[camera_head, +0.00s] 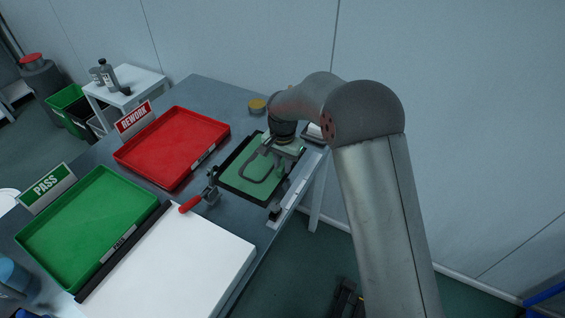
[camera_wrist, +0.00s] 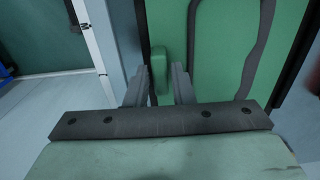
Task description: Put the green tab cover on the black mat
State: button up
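A small green tab cover (camera_wrist: 158,70) stands up at the left edge of a green panel (camera_wrist: 225,60) in the wrist view. My gripper (camera_wrist: 160,80) has one finger on each side of it, with a narrow gap showing at the right finger; contact cannot be told. In the head view my gripper (camera_head: 283,145) is over the far part of the green panel (camera_head: 250,180), and my wrist hides the tab there. The panel lies in a dark frame under a grey curved bracket (camera_head: 262,165). I cannot make out a separate black mat for sure.
A clamp with a red handle (camera_head: 190,204) is at the panel's left corner. A red tray (camera_head: 172,185), a green tray (camera_head: 50,268) and a white board (camera_head: 195,265) with a black bar (camera_head: 122,252) fill the left. A yellow round item (camera_head: 257,104) lies behind.

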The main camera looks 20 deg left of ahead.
jog(key=shift+o, duration=0.9)
jog(key=shift+r, duration=0.1)
notch_tip(320, 180, up, 12)
jog(key=s+d+r, duration=0.2)
jog(key=d, duration=0.4)
jog(key=s+d+r, duration=0.2)
jog(key=d, duration=0.4)
jog(key=s+d+f+n, duration=0.2)
jog(key=s+d+f, duration=0.1)
jog(key=s+d, duration=1.7)
jog(key=s, duration=0.4)
jog(key=shift+n+b, duration=0.35)
jog(key=shift+n, duration=0.05)
